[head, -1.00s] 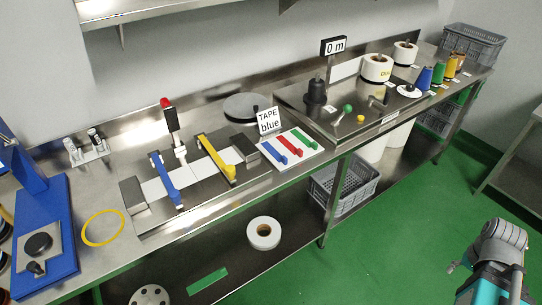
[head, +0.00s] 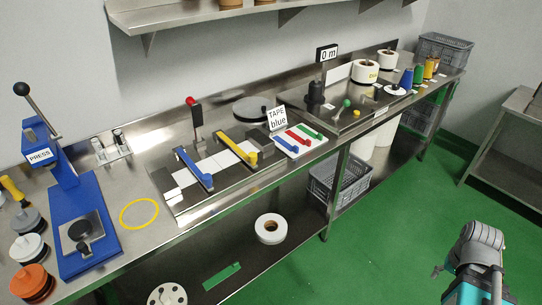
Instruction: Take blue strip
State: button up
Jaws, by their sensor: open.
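The blue strip (head: 285,145) lies on a white board (head: 318,147) on the steel bench, in front of the "TAPE blue" sign (head: 278,119). It is the leftmost of three strips, beside a red strip (head: 298,138) and a green strip (head: 309,131). My gripper (head: 438,270) shows only as a small dark part beside my grey and teal arm at the lower right. It is open, over the green floor, far from the blue strip. Its fingertips are hard to make out.
A fixture with blue (head: 192,167) and yellow (head: 236,147) clamp bars stands left of the board. A blue press (head: 85,225) stands at the left. Spools (head: 366,71) stand further right. Green floor (head: 370,240) lies open between my arm and the bench.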

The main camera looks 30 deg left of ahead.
aim_at(286, 142)
jog(key=k, duration=1)
jog(key=u, duration=1.65)
jog(key=i, duration=1.05)
